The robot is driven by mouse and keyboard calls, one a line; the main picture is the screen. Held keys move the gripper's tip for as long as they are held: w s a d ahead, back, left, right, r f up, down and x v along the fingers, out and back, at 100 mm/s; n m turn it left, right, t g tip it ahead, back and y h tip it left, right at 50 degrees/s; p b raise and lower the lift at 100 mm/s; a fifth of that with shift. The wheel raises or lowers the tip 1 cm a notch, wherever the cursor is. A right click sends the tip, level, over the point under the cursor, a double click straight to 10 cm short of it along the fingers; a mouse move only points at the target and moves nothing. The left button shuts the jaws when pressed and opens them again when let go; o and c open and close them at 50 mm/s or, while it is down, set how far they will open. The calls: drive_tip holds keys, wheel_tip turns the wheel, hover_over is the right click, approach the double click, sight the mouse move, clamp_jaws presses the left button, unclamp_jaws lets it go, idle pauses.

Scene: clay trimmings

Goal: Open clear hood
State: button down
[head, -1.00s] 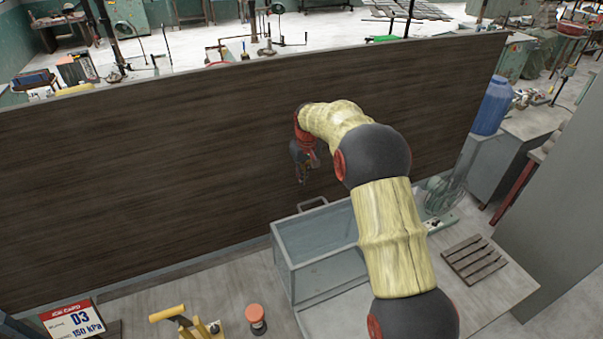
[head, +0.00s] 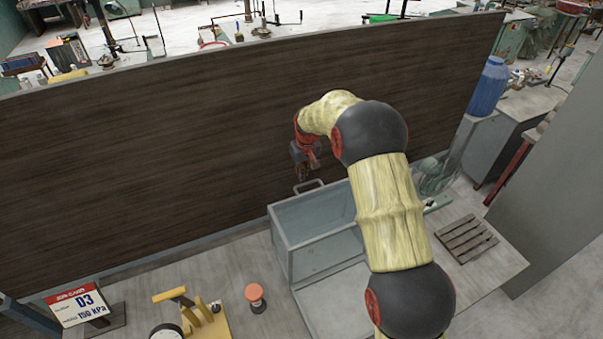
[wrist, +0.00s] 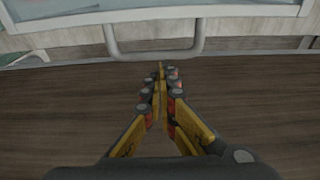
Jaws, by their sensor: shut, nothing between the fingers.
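The clear hood (head: 312,225) is a box-like grey-framed cover with see-through walls, standing on the bench at the foot of the dark panel. Its grey bar handle (head: 309,185) sticks up at its back edge. In the wrist view the handle (wrist: 155,55) is a U-shaped bar hanging from the hood's frame (wrist: 150,14). My gripper (head: 306,174) is just above and behind the handle in the head view. In the wrist view my gripper (wrist: 161,75) is shut and empty, its tips close to the handle bar. I cannot tell whether they touch it.
A dark wood-grain panel (head: 150,155) rises behind the bench. An orange-topped button (head: 254,293), a yellow-handled device (head: 200,318) and a 150 kPa card (head: 80,303) stand at the front left. A slatted wooden rack (head: 466,240) lies to the right.

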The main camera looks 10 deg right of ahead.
drive_tip(key=s+d+r, duration=0.1)
drive_tip(key=s+r, duration=0.2)
drive_tip(key=s, duration=0.3)
drive_tip(key=shift+r+b, duration=0.35)
drive_tip(key=shift+r, duration=0.05)
wheel_tip(320, 180, up, 12)
drive_tip(key=s, duration=0.1)
drive_tip(key=shift+s+d, duration=0.25)
drive_tip(key=shift+s, duration=0.15)
drive_tip(key=shift+f, duration=0.1)
